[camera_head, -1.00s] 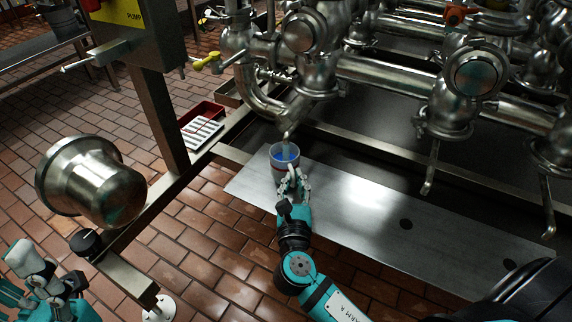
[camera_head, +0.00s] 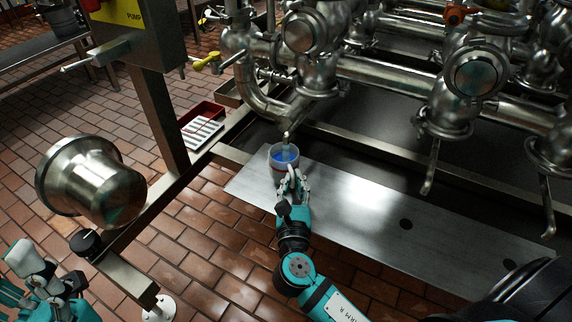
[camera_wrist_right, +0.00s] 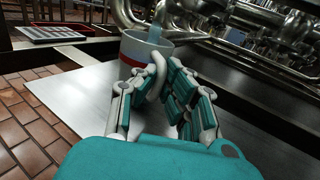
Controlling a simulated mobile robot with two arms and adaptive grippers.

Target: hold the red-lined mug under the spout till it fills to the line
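The mug (camera_head: 276,166) is pale, with a red band showing on its side in the right wrist view (camera_wrist_right: 132,60). It is upright under the spout (camera_head: 286,136), over the steel plate. A pale blue stream runs from the spout into the mug, and blue liquid shows inside. I cannot tell exactly how the level sits against a line. My right gripper (camera_head: 291,183) is closed around the mug's light handle (camera_wrist_right: 157,72) on the near side. My left gripper (camera_head: 45,277) is at the bottom left, away from the mug, its fingers partly cut off and unclear.
Steel pipes and valves (camera_head: 476,73) fill the back right, with handles hanging over the steel plate (camera_head: 350,205). A red tray (camera_head: 206,109) lies left of the spout. A steel pot-like vessel (camera_head: 92,182) and a post stand at left. The plate right of the mug is clear.

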